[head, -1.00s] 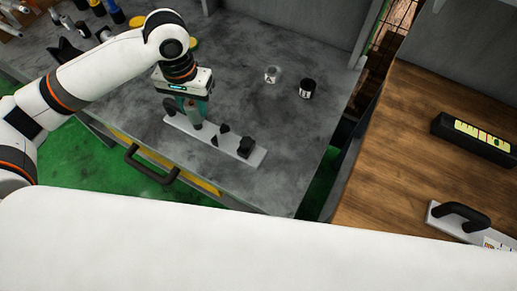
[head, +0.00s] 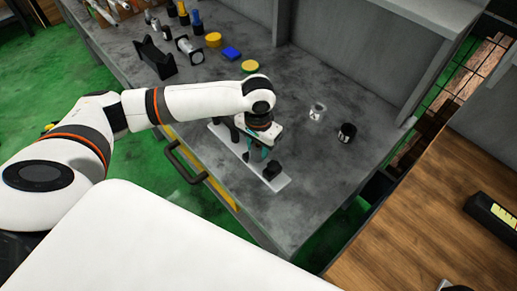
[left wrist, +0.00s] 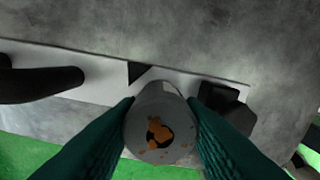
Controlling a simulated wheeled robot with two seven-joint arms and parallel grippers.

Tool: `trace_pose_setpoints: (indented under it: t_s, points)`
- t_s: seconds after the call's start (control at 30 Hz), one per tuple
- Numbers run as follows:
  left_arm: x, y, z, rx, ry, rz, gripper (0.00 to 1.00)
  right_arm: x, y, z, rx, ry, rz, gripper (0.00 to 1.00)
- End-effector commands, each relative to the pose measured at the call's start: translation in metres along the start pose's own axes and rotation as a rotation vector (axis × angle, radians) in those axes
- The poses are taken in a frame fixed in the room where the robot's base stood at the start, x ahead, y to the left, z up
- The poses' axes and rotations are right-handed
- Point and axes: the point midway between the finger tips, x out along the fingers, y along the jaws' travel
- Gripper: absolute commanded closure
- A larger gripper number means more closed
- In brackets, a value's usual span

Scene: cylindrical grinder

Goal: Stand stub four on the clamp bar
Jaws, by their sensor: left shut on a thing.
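My left gripper (head: 255,152) is over the middle of the clamp bar, a long pale strip (head: 280,184) on the grey bench. In the left wrist view its teal fingers (left wrist: 162,125) are shut on a grey cylindrical stub (left wrist: 160,97), with orange-brown patches and a dark spot on its near end. I cannot read a number on it. The bar (left wrist: 95,88) passes behind the stub, with a dark pointed piece and a black block (left wrist: 228,105) close by. Whether the stub touches the bar is unclear. My right gripper is not in view.
A clear-grey labelled cylinder (head: 318,112) and a black labelled one (head: 347,132) stand to the right of the bar. A drawer handle (head: 187,162) juts from the bench front.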

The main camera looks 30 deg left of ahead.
Motion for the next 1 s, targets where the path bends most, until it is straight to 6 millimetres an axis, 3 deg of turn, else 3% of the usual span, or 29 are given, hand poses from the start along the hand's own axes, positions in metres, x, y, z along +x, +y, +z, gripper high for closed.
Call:
trace_pose_setpoints:
  t_s: [0.17,0.53,0.57,0.67,0.7,1.0]
  points:
    - [0.017,0.000,0.001,0.000,-0.003,-0.001,1.00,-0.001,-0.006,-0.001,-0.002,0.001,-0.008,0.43]
    - [0.019,0.000,0.001,-0.001,-0.003,-0.001,1.00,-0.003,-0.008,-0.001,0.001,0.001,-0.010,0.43]
    - [0.021,0.000,0.000,-0.001,-0.001,0.000,0.63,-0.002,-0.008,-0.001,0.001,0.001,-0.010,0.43]
    - [0.021,0.000,0.000,-0.001,-0.001,0.001,0.47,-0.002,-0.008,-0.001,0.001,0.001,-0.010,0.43]
    - [0.021,0.000,0.000,-0.001,-0.002,0.001,0.43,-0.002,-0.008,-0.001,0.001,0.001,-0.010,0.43]
    - [0.012,0.001,0.001,-0.001,-0.005,0.002,0.43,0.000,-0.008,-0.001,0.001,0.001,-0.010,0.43]
